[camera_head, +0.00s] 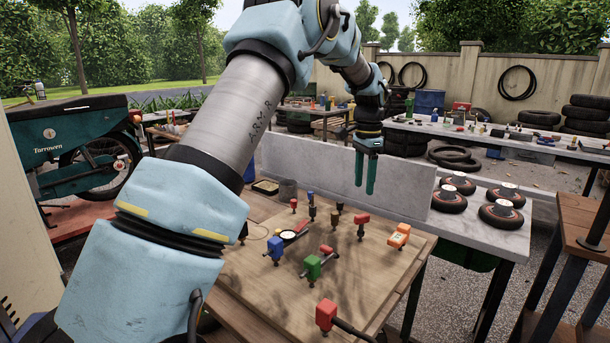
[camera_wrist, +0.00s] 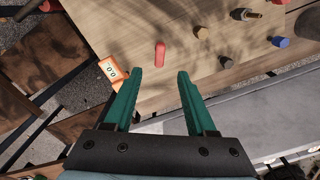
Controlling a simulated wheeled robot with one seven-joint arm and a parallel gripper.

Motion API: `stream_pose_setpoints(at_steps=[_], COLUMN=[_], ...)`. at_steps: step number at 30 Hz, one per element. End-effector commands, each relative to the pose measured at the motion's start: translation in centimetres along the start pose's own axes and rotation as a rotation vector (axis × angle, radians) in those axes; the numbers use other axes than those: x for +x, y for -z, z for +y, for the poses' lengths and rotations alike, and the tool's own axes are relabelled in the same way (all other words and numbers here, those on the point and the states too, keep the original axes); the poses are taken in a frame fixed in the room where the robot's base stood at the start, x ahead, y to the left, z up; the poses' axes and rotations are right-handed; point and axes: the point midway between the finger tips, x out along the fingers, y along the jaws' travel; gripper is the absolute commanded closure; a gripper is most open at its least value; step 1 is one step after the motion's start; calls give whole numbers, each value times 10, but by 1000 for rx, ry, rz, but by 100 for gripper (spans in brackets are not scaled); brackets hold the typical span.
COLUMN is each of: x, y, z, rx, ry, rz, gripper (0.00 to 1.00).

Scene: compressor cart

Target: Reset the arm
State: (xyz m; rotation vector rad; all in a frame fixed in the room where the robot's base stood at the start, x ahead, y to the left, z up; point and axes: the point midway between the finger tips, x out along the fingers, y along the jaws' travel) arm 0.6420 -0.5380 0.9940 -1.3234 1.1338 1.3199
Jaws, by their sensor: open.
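My arm (camera_head: 240,105) reaches from the lower left up and across the head view. My gripper (camera_head: 366,176) hangs at its end with two green fingers pointing down, above the back part of a wooden work board (camera_head: 370,275). In the wrist view the fingers of my gripper (camera_wrist: 160,80) stand apart, with nothing between them. A red-headed piece (camera_head: 361,219) stands on the board below and in front of the fingers. It also shows in the wrist view as a red shape (camera_wrist: 160,53), beyond the fingertips.
The board holds a blue piece (camera_head: 275,247), a green piece (camera_head: 312,267), a red piece (camera_head: 326,313) and an orange device with a display (camera_head: 399,235). A low pale wall (camera_head: 330,168) stands behind. Several small wheels (camera_head: 449,199) lie on the grey table at right.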

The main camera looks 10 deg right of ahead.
Motion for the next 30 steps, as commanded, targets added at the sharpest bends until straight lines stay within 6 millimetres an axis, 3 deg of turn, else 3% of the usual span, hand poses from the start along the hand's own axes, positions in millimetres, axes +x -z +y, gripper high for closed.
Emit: stream_pose_setpoints(at_steps=[5, 9, 14, 20, 24, 30], x=[-1, -1, 3, 13, 23, 36], y=[-35, -96, -174, -267, -326, -380], z=[-9, -16, -10, 20, 54, 102], rx=[-100, -281, -514, -806, -1009, -1230], ry=[7, 20, 37, 58, 70, 85], rz=[6, 20, 40, 67, 87, 110], gripper=[44, 44, 44, 44, 44, 44])
